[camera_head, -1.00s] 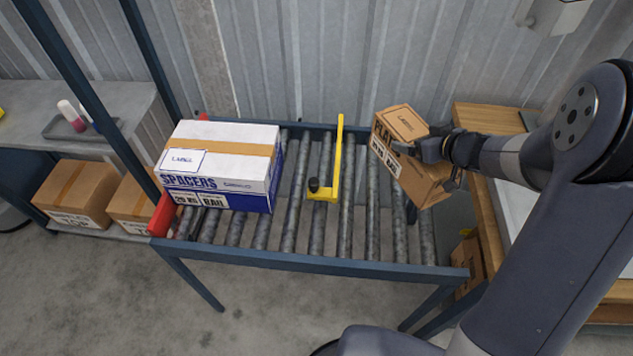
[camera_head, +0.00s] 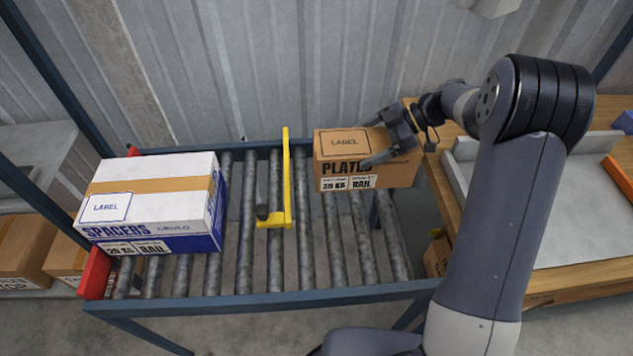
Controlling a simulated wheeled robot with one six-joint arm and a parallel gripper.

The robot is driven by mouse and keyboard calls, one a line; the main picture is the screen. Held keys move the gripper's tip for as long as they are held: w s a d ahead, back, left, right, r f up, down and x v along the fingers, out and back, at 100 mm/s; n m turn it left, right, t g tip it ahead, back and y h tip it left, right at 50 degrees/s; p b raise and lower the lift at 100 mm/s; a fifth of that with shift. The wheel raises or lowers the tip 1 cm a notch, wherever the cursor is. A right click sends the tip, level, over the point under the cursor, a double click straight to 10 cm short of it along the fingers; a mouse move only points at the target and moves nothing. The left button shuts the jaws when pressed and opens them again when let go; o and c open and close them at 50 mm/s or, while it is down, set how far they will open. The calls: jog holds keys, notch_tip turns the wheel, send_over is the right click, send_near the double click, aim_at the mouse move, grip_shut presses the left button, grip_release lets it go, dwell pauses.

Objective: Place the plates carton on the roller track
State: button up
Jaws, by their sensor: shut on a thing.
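The plates carton (camera_head: 345,174) is a brown box with a white label strip and "PLATES" printing on its front. My gripper (camera_head: 388,143) is shut on it from the right side, with fingers over its top and front. The carton looks nearly level, over the right part of the roller track (camera_head: 335,255). Whether its underside touches the rollers I cannot tell. The track has grey metal rollers in a blue frame.
A white and blue spacers carton (camera_head: 155,205) sits on the left of the track by a red end stop (camera_head: 95,272). A yellow bracket (camera_head: 286,185) stands mid-track. Bare rollers lie between it and the plates carton's front. A wooden bench (camera_head: 560,280) is at the right.

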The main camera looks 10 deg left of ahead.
jog(key=shift+f, duration=4.85)
jog(key=shift+f, duration=0.15)
jog(key=o, duration=1.8)
jog(key=shift+c, duration=0.2)
jog(key=v, duration=1.2)
jog(key=shift+b, duration=0.3)
